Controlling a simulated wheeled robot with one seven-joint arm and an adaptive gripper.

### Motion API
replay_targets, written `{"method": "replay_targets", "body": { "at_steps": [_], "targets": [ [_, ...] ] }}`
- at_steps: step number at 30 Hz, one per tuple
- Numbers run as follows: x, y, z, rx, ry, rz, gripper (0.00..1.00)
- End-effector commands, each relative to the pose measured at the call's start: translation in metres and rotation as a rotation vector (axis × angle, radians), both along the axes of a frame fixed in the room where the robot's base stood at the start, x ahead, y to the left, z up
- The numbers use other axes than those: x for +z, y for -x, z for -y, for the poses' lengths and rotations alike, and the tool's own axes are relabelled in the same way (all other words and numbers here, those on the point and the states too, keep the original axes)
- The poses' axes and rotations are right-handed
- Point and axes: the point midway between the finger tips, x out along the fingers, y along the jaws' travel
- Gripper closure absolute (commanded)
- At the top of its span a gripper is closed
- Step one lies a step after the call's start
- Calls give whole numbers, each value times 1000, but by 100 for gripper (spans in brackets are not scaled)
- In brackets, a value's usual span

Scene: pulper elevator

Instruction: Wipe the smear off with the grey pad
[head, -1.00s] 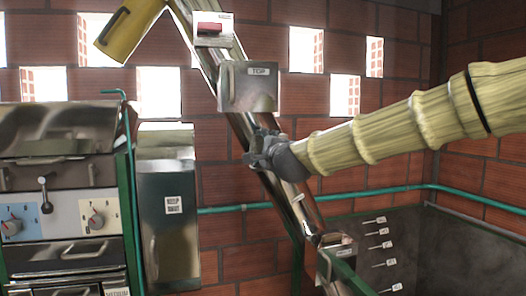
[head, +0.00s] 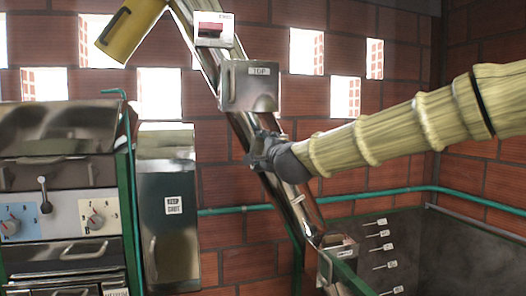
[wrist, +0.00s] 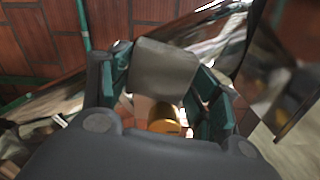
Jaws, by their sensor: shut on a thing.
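My gripper (head: 260,152) is at the slanted metal tube (head: 246,128), just below the box marked TOP (head: 250,92). In the wrist view its two green-padded fingers (wrist: 165,85) are shut on the grey pad (wrist: 164,72), which shows as a flat grey block between them. In the head view the pad is hidden by the gripper. I cannot make out the smear in either view. I cannot tell whether the pad touches the tube.
A green pipe (head: 400,190) runs along the brick wall.

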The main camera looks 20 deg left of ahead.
Motion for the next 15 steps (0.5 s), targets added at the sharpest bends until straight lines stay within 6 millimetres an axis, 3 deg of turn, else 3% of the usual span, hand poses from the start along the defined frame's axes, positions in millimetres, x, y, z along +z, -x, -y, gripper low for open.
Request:
{"method": "replay_targets", "body": {
  "at_steps": [15],
  "targets": [
    [-1,32,22,1,-1,1,57]
  ]
}}
